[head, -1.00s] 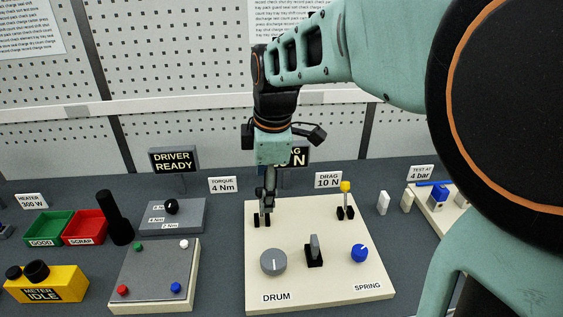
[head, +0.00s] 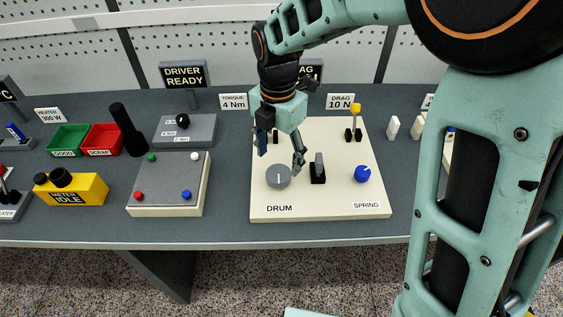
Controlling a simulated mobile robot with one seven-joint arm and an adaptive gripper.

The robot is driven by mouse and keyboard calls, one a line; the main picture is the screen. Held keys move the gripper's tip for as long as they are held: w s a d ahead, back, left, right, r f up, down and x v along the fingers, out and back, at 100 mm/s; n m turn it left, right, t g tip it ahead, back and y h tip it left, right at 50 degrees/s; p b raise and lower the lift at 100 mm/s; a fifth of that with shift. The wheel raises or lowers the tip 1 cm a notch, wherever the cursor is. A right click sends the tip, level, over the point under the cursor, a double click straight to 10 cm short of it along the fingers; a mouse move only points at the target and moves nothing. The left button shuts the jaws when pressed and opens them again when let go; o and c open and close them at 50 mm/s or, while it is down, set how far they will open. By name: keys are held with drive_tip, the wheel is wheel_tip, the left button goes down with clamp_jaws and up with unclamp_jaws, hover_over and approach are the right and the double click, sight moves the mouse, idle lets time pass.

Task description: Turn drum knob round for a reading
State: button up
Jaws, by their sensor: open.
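The drum knob (head: 278,176) is a round grey dial with a pale pointer line, on the cream panel (head: 322,208) above the word DRUM. Its line points roughly away from me, toward the panel's back. My gripper (head: 281,157) hangs just above and behind the knob in the head view, its two fingers spread apart and empty. I cannot tell whether a fingertip touches the knob. The drag display behind is mostly hidden by my gripper, so its reading does not show.
Right of the knob stand a grey lever (head: 318,168) and a blue spring knob (head: 362,174). A yellow-topped toggle (head: 354,122) is behind them. The grey-topped box (head: 167,184) is to the left. Floor shows beyond the bench's front edge (head: 225,241).

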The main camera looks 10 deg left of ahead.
sight(279, 172)
wheel_tip(279, 172, down, 5)
idle(0.3)
drive_tip(key=c, duration=1.2)
drive_tip(key=shift+o, duration=0.2)
